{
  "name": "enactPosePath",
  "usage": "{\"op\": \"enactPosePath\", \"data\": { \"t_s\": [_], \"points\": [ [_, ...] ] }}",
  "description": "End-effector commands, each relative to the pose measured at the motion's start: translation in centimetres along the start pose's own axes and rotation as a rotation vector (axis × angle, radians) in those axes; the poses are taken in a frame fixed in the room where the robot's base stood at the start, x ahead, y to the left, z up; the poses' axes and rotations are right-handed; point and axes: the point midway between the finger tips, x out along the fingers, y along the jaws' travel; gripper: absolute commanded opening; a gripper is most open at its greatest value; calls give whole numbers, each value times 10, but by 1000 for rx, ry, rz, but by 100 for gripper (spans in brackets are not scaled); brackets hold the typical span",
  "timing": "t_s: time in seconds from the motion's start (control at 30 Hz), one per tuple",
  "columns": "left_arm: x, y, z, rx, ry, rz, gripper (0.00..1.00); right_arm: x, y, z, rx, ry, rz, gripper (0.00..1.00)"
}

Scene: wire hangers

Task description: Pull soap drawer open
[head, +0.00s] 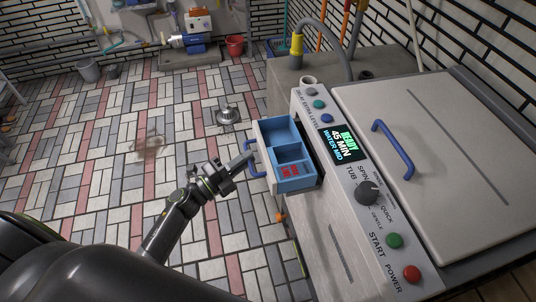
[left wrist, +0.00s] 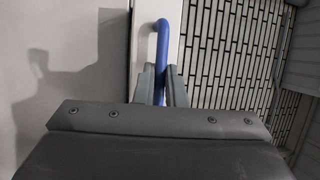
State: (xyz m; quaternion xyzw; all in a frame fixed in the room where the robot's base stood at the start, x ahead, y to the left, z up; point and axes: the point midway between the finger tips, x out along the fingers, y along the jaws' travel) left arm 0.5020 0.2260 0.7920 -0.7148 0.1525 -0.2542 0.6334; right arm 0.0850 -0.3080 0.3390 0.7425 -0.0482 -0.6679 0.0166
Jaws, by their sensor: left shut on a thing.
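The soap drawer (head: 262,150) stands out from the left side of the washing machine in the head view. Its blue tray (head: 281,135) shows separate compartments, and one has red marks. A blue handle (head: 250,160) is on the drawer's outer face. My left gripper (head: 248,162) is at this handle, shut on it. In the left wrist view the blue handle (left wrist: 161,45) runs down between the two fingers (left wrist: 161,84). The fingers hide the handle's lower part. My right gripper is not in view.
A lid with a blue handle (head: 394,149) lies to the right. The tiled floor left of the drawer is mostly clear, with a metal object (head: 228,115) on it.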

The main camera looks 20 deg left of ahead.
Motion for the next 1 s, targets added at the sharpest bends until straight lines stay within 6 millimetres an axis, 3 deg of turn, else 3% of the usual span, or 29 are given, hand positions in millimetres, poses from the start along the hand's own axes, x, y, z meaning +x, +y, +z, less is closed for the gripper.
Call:
{"op": "enactPosePath", "data": {
  "t_s": [0.1,0.23,0.67,0.7,0.83,1.0],
  "points": [
    [-20,-1,8,2,0,5,0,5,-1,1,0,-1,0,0],
    [-32,-4,13,0,0,3,0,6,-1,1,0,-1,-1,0],
    [-36,-6,15,-1,-1,2,0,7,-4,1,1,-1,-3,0],
    [-36,-6,15,-1,-1,2,13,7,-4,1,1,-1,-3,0],
    [-36,-6,15,0,-1,1,30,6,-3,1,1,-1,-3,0],
    [-36,-6,15,0,-1,0,33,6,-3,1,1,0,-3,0]
  ]
}}
